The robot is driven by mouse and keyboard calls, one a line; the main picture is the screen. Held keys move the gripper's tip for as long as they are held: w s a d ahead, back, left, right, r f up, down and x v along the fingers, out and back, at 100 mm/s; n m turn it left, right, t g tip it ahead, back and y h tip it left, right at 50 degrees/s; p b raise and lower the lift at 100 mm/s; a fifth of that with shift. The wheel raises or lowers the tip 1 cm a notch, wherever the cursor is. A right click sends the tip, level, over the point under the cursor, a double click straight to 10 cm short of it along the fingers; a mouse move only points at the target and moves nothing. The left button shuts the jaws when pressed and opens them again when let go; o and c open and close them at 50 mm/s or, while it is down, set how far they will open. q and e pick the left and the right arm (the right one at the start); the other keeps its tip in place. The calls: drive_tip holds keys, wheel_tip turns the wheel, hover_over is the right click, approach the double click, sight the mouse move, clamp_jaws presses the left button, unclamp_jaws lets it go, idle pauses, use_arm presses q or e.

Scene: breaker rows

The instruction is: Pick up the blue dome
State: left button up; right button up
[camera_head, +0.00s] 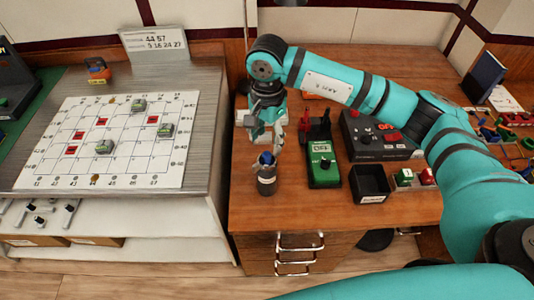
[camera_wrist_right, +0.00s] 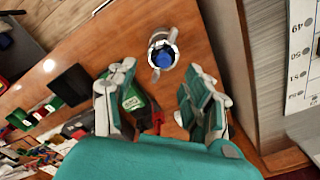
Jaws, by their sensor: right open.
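The blue dome (camera_head: 266,158) caps a small dark cylinder (camera_head: 267,181) that stands upright near the front left of the wooden desk. In the right wrist view the blue dome (camera_wrist_right: 164,56) shows from above, ringed by a pale metallic rim. My right gripper (camera_head: 266,137) hangs above and behind the cylinder in the head view. In the right wrist view its two fingers (camera_wrist_right: 160,85) are spread wide and empty, with the dome beyond their tips, apart from them. My left gripper does not show.
A green meter (camera_head: 323,165) stands just right of the cylinder, with a black bin (camera_head: 370,184) and a dark control box (camera_head: 375,137) further right. A metal table with a white grid board (camera_head: 120,150) lies left. Bare wood surrounds the cylinder's front.

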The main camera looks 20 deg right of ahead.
sight(266, 154)
wheel_tip(266, 154, down, 3)
drive_tip(key=shift+a+r+p, duration=0.1)
drive_tip(key=shift+p, duration=0.2)
drive_tip(key=f+p, duration=0.1)
drive_tip(key=f, duration=0.1)
drive_tip(key=w+f+p, duration=0.1)
drive_tip(key=f, duration=0.1)
drive_tip(key=shift+f+p, duration=0.35)
drive_tip(key=shift+f, duration=0.35)
clamp_jaws()
